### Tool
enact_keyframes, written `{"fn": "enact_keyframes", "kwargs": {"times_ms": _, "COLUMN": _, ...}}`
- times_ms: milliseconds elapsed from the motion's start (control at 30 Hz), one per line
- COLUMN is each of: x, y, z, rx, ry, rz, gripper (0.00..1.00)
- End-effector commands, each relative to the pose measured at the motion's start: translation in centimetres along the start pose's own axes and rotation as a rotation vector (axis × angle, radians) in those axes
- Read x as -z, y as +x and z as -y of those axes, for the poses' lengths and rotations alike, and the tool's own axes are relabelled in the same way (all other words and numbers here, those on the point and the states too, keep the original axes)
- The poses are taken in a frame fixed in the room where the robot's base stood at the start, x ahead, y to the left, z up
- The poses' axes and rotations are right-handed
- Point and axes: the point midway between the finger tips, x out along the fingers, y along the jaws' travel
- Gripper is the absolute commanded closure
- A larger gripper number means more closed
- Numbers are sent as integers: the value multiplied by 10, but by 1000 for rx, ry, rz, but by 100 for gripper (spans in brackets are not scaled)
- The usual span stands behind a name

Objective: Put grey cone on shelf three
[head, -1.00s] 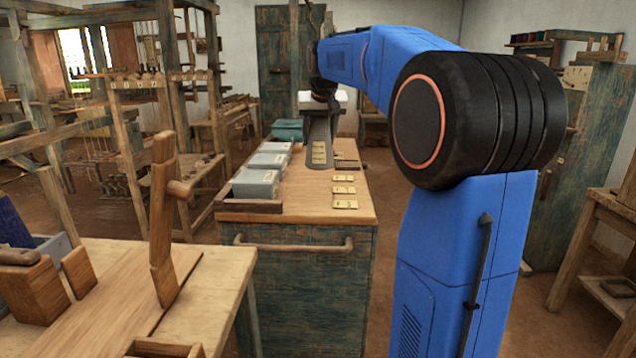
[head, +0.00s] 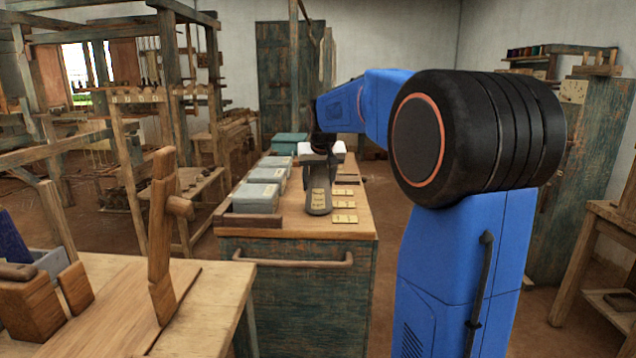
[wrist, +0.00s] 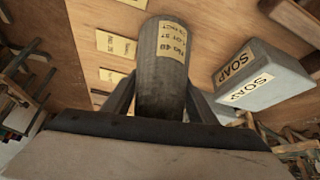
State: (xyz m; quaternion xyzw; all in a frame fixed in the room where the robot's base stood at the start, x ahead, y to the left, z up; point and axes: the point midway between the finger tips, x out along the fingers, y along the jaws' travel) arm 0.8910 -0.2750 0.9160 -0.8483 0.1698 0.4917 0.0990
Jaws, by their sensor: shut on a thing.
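My gripper (head: 320,160) is shut on the grey cone (head: 319,198) above the right part of the wooden counter top. The cone has a cream paper label and looks tilted in the head view, with its lower end toward the camera. In the wrist view the cone (wrist: 162,85) sits between the two fingers (wrist: 160,100), its label facing the camera, upside down. Its gripped end is hidden by the gripper. I cannot tell whether it touches the counter. I cannot make out which place is shelf three.
Grey boxes (head: 256,198), marked SOAP in the wrist view (wrist: 265,75), line the counter's left side. Several small paper cards (head: 345,218) lie at the right. A bench with an upright wooden post (head: 160,235) stands front left. A tall cabinet (head: 590,150) stands at right.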

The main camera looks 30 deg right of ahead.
Motion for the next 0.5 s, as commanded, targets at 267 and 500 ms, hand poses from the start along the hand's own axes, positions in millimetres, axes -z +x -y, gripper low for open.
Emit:
{"fn": "enact_keyframes", "kwargs": {"times_ms": 267, "x": -1, "y": 1, "z": 0, "rx": 0, "ry": 0, "rz": 0, "gripper": 36}}
{"fn": "enact_keyframes", "kwargs": {"times_ms": 500, "x": 0, "y": 1, "z": 0, "rx": 0, "ry": 0, "rz": 0, "gripper": 30}}
